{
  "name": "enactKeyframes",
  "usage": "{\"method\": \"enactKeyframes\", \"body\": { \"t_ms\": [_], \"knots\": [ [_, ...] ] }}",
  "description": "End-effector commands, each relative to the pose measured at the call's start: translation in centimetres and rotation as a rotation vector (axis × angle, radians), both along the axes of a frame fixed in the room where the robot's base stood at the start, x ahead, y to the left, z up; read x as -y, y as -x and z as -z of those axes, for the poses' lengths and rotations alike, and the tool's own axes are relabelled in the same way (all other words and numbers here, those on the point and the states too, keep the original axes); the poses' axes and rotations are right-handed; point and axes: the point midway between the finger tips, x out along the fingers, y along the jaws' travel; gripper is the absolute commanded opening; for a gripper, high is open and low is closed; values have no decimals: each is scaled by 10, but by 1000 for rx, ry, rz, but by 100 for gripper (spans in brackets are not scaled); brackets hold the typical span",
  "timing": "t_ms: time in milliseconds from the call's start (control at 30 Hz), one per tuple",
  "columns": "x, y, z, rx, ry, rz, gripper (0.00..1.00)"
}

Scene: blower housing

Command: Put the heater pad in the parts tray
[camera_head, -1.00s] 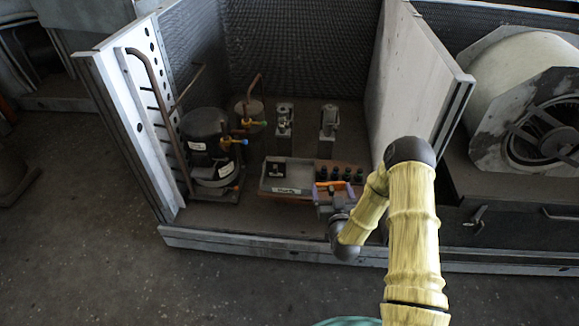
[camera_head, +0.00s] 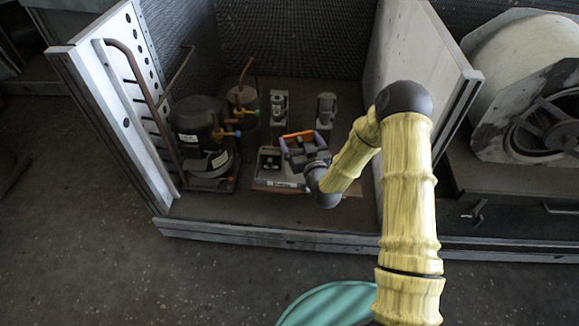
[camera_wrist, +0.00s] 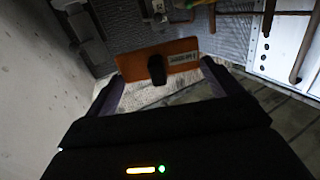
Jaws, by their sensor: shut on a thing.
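The heater pad (camera_wrist: 185,57) is a thin orange plate with a pale label and a dark round piece at its middle. My gripper and arm hide the tray's right side.
A black compressor (camera_head: 195,120) with copper pipes stands left of the tray. Two grey metal fittings (camera_head: 279,105) (camera_head: 325,108) stand behind it. The housing's side panels (camera_head: 415,60) (camera_head: 105,90) rise at right and left. The housing floor in front of the tray is clear.

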Motion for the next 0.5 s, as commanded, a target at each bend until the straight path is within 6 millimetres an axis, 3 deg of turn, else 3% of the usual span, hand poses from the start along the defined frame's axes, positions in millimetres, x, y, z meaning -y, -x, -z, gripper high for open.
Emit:
{"method": "enactKeyframes", "body": {
  "t_ms": [200, 300, 500],
  "knots": [
    [1, 0, 43, -3, -1, 1, 59],
    [1, 0, 56, -2, 0, 2, 59],
    [1, 0, 57, 1, 0, 2, 59]
  ]
}}
